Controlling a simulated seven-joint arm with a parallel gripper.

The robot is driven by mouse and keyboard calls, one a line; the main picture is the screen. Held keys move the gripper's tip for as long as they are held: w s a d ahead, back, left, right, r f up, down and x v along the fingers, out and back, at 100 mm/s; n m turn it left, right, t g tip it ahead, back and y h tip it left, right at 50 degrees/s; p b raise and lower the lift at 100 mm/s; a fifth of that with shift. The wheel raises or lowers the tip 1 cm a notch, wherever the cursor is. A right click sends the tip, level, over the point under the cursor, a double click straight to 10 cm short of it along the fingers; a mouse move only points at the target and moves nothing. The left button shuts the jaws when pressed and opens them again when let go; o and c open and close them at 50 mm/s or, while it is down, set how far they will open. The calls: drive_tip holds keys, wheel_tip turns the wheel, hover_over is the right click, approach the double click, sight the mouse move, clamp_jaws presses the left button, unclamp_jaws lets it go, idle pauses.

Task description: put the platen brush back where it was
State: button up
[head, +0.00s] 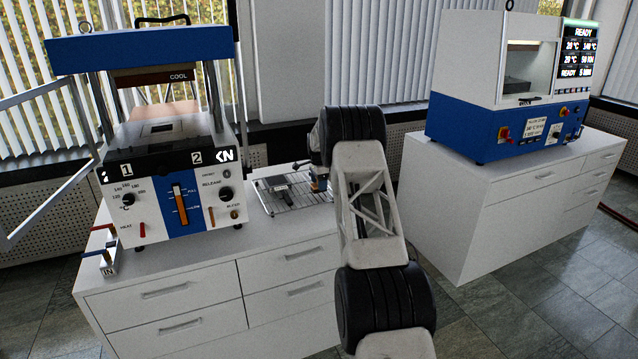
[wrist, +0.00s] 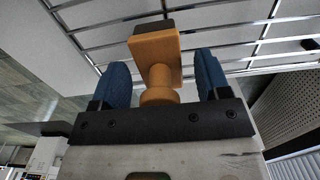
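The platen brush (wrist: 155,58) shows in the wrist view as an orange-brown wooden block with a rounded knob and a dark far end. It is between the two blue fingers of my gripper (wrist: 161,82). A gap shows between the brush and the right finger; the left finger is close to it, and I cannot tell if it touches. Wire bars lie just beyond the brush.
A dark tool (head: 281,190) lies on the rack. A blue and white press (head: 165,190) stands left on the white cabinet (head: 200,262). Another press (head: 500,100) stands on a separate cabinet at right. Some bare cabinet top lies in front of the rack.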

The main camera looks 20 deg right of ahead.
drive_tip(key=shift+r, duration=0.15)
wheel_tip(320, 180, up, 12)
idle(0.8)
idle(0.7)
